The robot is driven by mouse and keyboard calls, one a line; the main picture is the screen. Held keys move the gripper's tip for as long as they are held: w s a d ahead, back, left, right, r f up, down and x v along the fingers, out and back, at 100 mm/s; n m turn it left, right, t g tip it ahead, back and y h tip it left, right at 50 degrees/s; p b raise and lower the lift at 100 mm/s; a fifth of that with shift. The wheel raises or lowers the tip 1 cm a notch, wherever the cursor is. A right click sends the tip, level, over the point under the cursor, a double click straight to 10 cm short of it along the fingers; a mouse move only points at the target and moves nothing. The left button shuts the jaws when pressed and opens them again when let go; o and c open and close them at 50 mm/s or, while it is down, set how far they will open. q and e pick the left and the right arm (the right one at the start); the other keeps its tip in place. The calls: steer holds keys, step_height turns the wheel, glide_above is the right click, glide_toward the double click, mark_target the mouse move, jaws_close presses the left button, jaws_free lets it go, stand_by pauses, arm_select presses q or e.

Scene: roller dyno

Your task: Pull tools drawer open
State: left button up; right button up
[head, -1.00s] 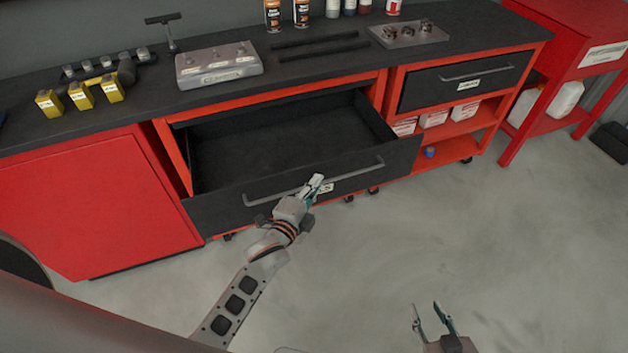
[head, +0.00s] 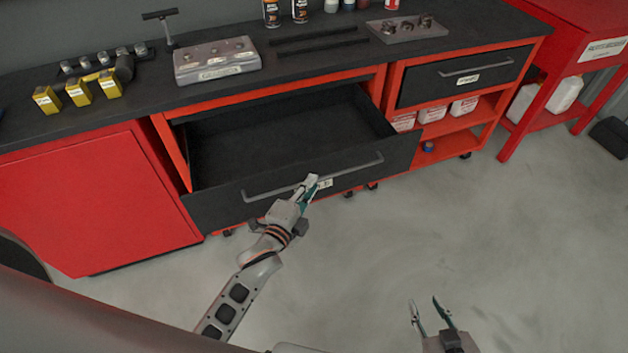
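The wide black drawer (head: 225,208) under the workbench stands open, and its empty inside shows. A grey bar handle (head: 350,170) runs along its front, with a small white label (head: 326,184) below it. My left gripper (head: 310,183) is at the middle of this handle, just left of the label. Its fingers overlap the bar and look close together; I cannot tell whether they grip it. My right gripper (head: 427,309) is open and empty over the floor at the lower right.
A smaller black drawer (head: 420,92) at the right is shut, above a red shelf with white containers. A red cabinet door (head: 95,205) is at the left. The workbench top (head: 345,70) holds yellow boxes, a grey case (head: 217,62) and bottles. The floor (head: 480,230) in front is clear.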

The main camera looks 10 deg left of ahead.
arm_select(q)
steer(key=v, duration=0.9)
steer(key=shift+s+f, duration=0.1)
steer(key=shift+s, duration=0.05)
steer(key=s+a+f+n+g, duration=0.2)
steer(key=s+f+n, duration=0.4)
steer(key=n, duration=0.1)
steer(key=s+a+f+n+g, duration=0.3)
steer(key=s+f+n, duration=0.2)
steer(key=s+n, duration=0.2)
steer(key=shift+f, duration=0.35)
steer(key=shift+w, duration=0.1)
stand_by(0.3)
